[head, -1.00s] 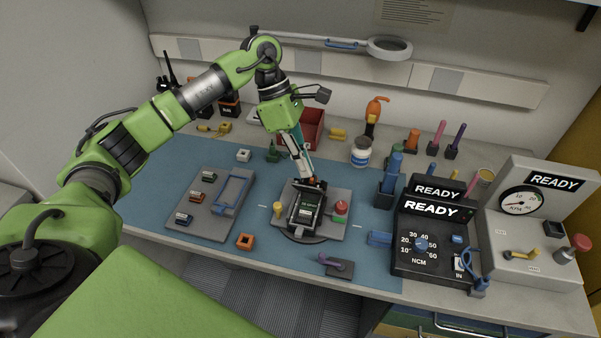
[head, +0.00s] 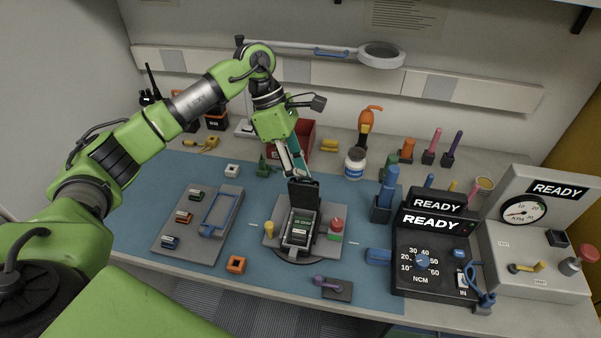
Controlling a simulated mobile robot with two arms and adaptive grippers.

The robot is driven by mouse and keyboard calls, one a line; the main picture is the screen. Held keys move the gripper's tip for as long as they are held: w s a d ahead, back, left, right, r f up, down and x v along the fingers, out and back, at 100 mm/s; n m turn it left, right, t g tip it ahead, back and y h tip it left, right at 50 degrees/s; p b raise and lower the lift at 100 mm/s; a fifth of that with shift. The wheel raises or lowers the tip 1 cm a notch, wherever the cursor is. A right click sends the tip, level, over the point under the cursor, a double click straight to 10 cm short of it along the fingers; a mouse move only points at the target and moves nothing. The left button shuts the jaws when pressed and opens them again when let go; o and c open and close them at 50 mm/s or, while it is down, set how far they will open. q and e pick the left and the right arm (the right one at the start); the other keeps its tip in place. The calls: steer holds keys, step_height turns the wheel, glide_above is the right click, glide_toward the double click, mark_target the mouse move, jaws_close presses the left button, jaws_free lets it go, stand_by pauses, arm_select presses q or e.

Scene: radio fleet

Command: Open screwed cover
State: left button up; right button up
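A dark radio body (head: 298,230) sits on a grey fixture plate (head: 272,243) in the middle of the blue mat. Its black cover (head: 304,192) stands raised, nearly upright, at the far edge of the body, so the inside shows, with a green-lit or green-labelled part in it. My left gripper (head: 293,166) comes down from above, just behind the raised cover. Its fingertips are hidden by the cover, so I cannot tell whether they touch or hold it. My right gripper is out of view.
A grey tray (head: 185,244) with small coloured modules stands left of the fixture. An orange block (head: 235,264) and a purple-handled tool (head: 327,283) lie in front. The torque unit (head: 437,255) reading READY stands at right. A red bin (head: 305,140) is behind the arm.

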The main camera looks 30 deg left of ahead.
arm_select(q)
steer(key=w+a+r+p, duration=0.3)
steer(key=w+a+r, duration=0.2)
steer(key=w+a, duration=0.4)
steer(key=w, duration=0.2)
steer(key=shift+w+r, duration=0.35)
steer(key=shift+w, duration=0.05)
stand_by(1.0)
stand_by(0.5)
